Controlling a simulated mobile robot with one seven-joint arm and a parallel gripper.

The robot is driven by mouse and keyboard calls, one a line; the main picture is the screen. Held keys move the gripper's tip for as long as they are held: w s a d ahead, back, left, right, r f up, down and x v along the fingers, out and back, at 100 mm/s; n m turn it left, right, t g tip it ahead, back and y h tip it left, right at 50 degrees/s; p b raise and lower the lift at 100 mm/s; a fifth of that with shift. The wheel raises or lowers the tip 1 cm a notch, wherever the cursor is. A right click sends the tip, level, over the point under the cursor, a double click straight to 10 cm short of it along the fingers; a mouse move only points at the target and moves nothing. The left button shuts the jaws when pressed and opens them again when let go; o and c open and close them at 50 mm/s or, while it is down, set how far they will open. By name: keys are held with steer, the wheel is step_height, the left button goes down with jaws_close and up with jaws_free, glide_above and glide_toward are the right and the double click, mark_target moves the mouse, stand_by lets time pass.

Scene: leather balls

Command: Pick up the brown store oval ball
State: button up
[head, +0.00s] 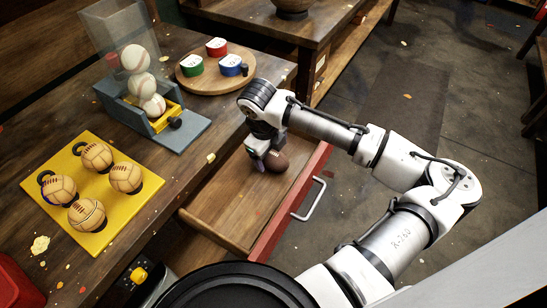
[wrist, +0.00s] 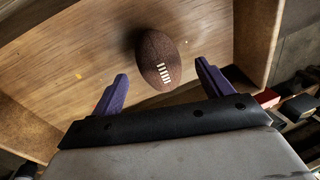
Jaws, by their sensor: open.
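The brown oval ball (head: 276,162) lies in an open wooden drawer (head: 222,208), close to the drawer's red front. In the wrist view the ball (wrist: 158,58) shows white laces and rests on the drawer floor (wrist: 80,70). My gripper (head: 268,160) is down over the drawer at the ball. In the wrist view my gripper's two purple fingers (wrist: 162,82) are apart, one on each side of the ball's near end, with gaps to it. The gripper holds nothing. In the head view my gripper partly hides the ball.
A yellow board (head: 113,218) with several tan balls lies on the table at left. A dispenser (head: 157,128) with white baseballs and a round board (head: 214,84) with coloured cups stand farther back. The drawer walls and handle (head: 310,200) are close to my arm.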

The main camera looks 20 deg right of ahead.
steer(key=shift+w+d+f, duration=0.1)
steer(key=shift+f, duration=0.65)
steer(key=shift+w+d+f, duration=0.1)
steer(key=shift+f, duration=0.6)
steer(key=shift+c, duration=0.5)
steer(key=c, duration=1)
steer(key=shift+r, duration=0.2)
